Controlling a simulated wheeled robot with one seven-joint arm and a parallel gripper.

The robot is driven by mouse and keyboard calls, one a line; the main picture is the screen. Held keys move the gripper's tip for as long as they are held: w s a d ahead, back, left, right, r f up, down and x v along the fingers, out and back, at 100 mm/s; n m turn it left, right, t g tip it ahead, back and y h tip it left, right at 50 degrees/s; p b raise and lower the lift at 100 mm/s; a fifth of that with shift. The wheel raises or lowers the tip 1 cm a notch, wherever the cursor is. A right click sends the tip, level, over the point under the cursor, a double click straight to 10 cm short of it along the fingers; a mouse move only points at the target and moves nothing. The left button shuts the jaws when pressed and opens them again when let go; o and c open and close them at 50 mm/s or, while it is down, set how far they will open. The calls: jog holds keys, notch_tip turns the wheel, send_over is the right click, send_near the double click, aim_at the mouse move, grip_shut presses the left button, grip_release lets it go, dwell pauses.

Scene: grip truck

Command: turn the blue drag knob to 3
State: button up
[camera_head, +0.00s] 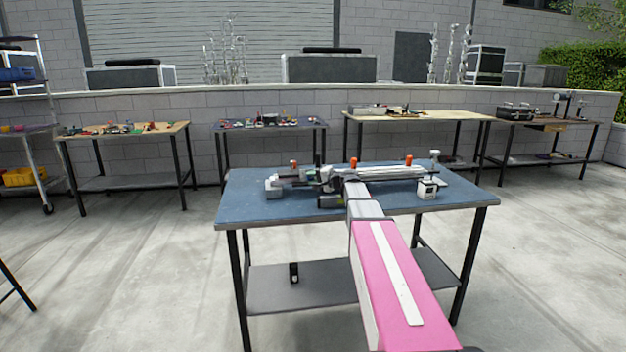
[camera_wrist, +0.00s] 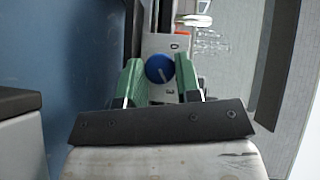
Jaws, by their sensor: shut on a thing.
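The blue drag knob (camera_wrist: 159,69) is round and sits on a light grey plate (camera_wrist: 160,45) in the wrist view. A pale line on the knob slants up to the right from its lower part. Small dark marks are on the plate above and below it; I cannot read them surely. My gripper (camera_wrist: 158,75) has its two green fingers on the left and right sides of the knob, shut on it. In the head view my gripper reaches the long device (camera_head: 385,174) on the blue table (camera_head: 250,205); the knob cannot be made out there.
A small white box (camera_head: 427,189) stands at the right of the device. Orange-topped parts (camera_head: 353,162) rise along the device. The table's left front is clear. Other worktables with small items (camera_head: 270,123) stand along the back wall.

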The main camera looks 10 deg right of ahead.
jog(key=shift+y, duration=0.3)
dwell(0.4)
jog(key=o, duration=0.9)
